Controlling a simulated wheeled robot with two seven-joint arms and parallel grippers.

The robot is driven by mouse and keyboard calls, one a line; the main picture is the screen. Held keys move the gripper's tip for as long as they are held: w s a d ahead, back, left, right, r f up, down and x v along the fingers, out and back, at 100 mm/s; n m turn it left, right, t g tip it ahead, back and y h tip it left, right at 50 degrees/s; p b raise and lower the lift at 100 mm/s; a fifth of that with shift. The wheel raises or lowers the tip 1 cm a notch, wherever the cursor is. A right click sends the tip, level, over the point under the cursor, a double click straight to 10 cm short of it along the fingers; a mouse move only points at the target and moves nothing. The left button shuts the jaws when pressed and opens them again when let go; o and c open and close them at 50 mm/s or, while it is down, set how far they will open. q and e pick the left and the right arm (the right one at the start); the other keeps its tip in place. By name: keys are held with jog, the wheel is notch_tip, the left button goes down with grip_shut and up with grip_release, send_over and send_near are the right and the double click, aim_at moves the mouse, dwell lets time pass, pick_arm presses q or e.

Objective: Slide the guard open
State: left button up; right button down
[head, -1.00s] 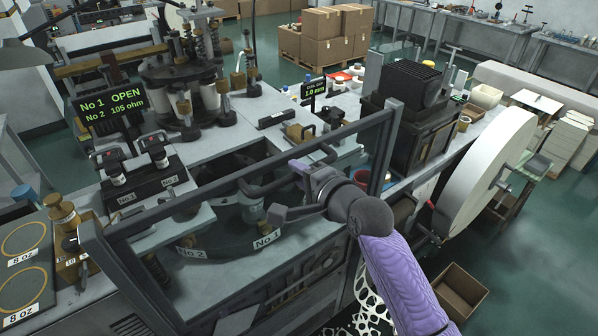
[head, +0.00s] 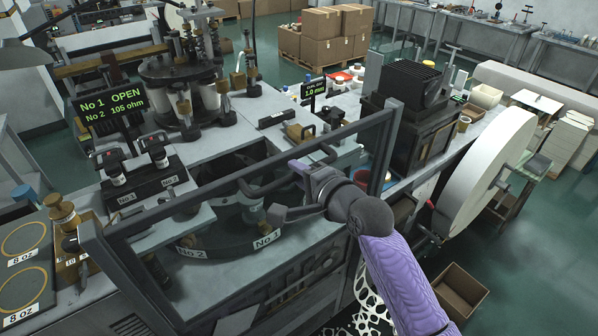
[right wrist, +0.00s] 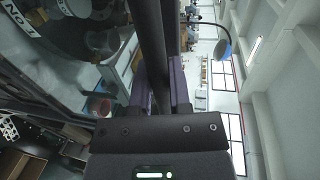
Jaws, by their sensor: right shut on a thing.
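The guard is a clear panel in a dark grey frame (head: 388,150) at the front of the machine, in the middle of the head view. A dark bar handle (head: 256,189) runs along its upper part. My right gripper (head: 280,188) comes in from the lower right and is shut on this handle. In the right wrist view the dark bar (right wrist: 150,45) passes between the fingers of my right gripper (right wrist: 160,95). Behind the guard are stations labelled No 1 (head: 267,239) and No 2 (head: 191,252). My left gripper is not in view.
A black control box (head: 150,180) and a green-lettered display (head: 110,101) stand left of the guard. A black machine (head: 408,120) and a large white reel (head: 490,175) stand to the right. An open carton (head: 460,290) sits on the floor at lower right.

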aim_at(288, 235)
notch_tip(288, 235, down, 21)
jog(key=b, duration=1.5)
jog(key=shift+f+b, duration=0.2)
jog(key=shift+b, duration=0.2)
notch_tip(288, 235, down, 12)
jog(key=b, duration=1)
jog(key=shift+r, duration=0.1)
jog(key=shift+f+b, duration=0.5)
jog(key=shift+f, duration=0.3)
